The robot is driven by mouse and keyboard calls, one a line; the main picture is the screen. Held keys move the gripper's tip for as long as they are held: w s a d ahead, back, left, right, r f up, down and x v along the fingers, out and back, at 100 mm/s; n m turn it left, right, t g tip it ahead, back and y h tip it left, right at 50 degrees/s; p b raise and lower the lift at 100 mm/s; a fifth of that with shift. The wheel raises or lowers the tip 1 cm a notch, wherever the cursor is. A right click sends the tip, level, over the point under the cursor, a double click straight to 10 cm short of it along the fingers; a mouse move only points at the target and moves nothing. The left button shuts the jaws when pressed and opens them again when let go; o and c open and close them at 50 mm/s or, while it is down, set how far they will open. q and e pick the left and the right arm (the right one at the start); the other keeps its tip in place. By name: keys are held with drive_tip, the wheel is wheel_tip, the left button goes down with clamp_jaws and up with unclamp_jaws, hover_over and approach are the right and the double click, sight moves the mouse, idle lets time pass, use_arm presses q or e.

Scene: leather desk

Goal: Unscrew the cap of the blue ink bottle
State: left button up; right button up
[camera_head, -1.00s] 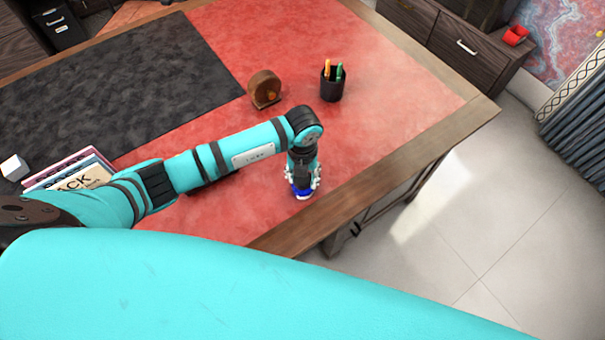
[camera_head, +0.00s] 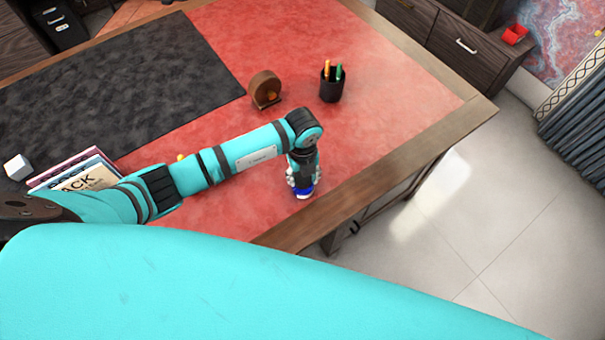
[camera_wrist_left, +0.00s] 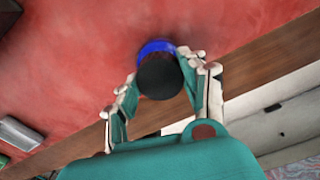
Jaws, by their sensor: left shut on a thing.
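The blue ink bottle (camera_head: 304,193) stands on the red desk top near its front edge, mostly hidden under my left gripper in the head view. In the left wrist view its blue body (camera_wrist_left: 157,47) shows behind its round black cap (camera_wrist_left: 160,76). My left gripper (camera_head: 303,182) points down over the bottle. In the left wrist view its fingers (camera_wrist_left: 160,80) are on both sides of the black cap and shut on it. My right gripper is not in view.
A black pen cup (camera_head: 332,86) and a round brown wooden object (camera_head: 265,90) stand farther back on the desk. Books (camera_head: 85,178) and a white cube (camera_head: 17,167) lie at the left. The wooden desk edge (camera_head: 340,205) is close to the bottle.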

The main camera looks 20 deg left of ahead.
use_arm(q)
drive_tip(key=shift+n+p, duration=0.35)
drive_tip(key=shift+n, duration=1.25)
drive_tip(key=shift+r+n+p, duration=0.1)
drive_tip(key=shift+n+p, duration=0.55)
drive_tip(key=shift+n, duration=1.35)
drive_tip(key=shift+p, duration=0.3)
drive_tip(key=shift+n, duration=0.3)
drive_tip(key=shift+r+p, duration=1.45)
